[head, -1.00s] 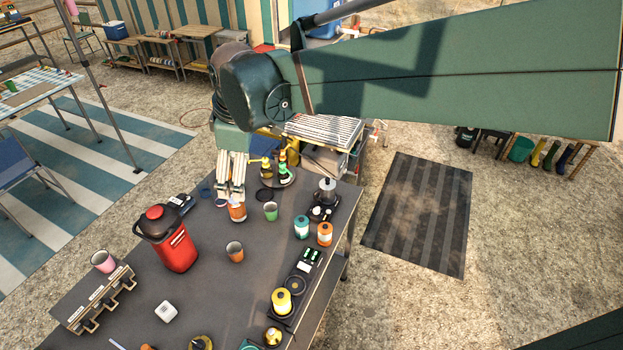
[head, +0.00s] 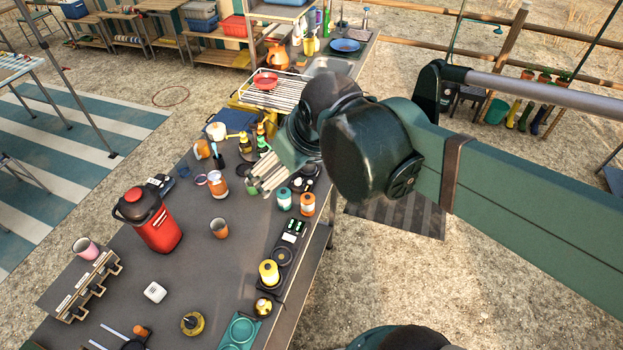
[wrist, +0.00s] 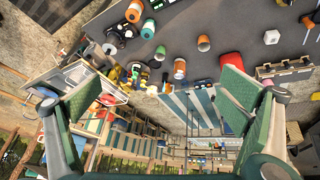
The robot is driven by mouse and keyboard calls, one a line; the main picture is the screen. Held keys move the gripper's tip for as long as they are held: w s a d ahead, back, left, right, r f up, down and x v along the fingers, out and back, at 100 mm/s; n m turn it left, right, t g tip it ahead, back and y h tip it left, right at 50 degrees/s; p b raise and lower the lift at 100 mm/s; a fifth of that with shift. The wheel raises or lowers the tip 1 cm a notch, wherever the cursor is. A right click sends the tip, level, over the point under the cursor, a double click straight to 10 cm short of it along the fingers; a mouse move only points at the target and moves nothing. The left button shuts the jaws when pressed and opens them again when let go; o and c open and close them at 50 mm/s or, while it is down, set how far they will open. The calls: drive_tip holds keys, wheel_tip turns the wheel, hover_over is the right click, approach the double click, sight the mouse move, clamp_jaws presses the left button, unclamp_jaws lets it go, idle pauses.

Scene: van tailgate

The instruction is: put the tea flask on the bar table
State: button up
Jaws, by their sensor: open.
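A red jug-like flask (head: 160,225) with a black lid and handle stands upright on the dark long table (head: 200,270); it shows in part in the wrist view (wrist: 230,62). A smaller orange cylinder with a pale band (head: 217,186) stands farther back and also shows in the wrist view (wrist: 180,68). I cannot tell for certain which is the tea flask, or which table is the bar table. My gripper (head: 265,176) is above the table, right of the orange cylinder and partly covering a green cup (head: 252,188). In the wrist view its fingers are wide apart with nothing held between them.
An orange cup (head: 219,228), teal canister (head: 284,199), orange canister (head: 307,204) and yellow canister (head: 268,273) stand around the table. A wire rack (head: 275,92), dark bottles (head: 245,143) and an orange pitcher (head: 277,57) are behind. Bare tabletop lies around the white box (head: 154,292).

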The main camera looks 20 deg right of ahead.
drive_tip(key=s+d+f+m+t, duration=0.1)
drive_tip(key=s+d+f+m, duration=0.1)
drive_tip(key=s+d+m, duration=0.1)
drive_tip(key=shift+s+f, duration=0.2)
drive_tip(key=shift+s, duration=0.6)
